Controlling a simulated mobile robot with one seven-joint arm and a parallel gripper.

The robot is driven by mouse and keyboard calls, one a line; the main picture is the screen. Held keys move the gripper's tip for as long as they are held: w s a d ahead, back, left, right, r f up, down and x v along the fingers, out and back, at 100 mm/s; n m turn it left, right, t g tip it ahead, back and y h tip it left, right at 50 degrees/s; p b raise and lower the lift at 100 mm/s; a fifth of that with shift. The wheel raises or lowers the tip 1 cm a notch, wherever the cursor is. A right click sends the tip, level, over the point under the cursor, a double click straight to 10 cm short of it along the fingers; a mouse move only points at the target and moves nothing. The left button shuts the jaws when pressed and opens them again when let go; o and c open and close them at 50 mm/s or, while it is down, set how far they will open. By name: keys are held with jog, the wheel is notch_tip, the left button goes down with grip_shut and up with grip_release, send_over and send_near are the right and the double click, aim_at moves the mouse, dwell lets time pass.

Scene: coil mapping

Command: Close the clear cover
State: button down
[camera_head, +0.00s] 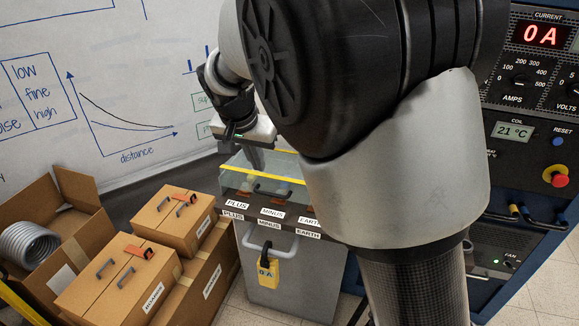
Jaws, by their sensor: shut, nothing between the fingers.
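The clear cover (236,180) is a see-through panel with a yellow strip and a dark handle (270,190). It is on top of a grey box (290,275) with labels PLUS, MINUS and EARTH on its upper front. Orange parts show through or near the clear panel. My gripper (256,162) points down at the back of the box, by the yellow strip. Its fingers are shut and empty. I cannot tell whether they touch the cover. My arm hides the right part of the box, and the cover's exact angle is unclear.
Cardboard boxes (173,218) with handles stand left of the grey box. An open carton (70,220) holds a grey coil (30,243). A whiteboard (130,60) is behind. A dark control cabinet (530,110) with dials stands at right.

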aim_at(270, 193)
jog(key=b+x, duration=0.2)
jog(key=x, duration=1.1)
jog(key=shift+d+f, duration=0.15)
jog(key=shift+f, duration=0.15)
jog(key=f+b, duration=0.1)
jog(key=f, duration=0.1)
jog(key=f+b, duration=0.2)
jog(key=f, duration=0.1)
jog(key=shift+s+f, duration=0.3)
jog(key=shift+s, duration=0.1)
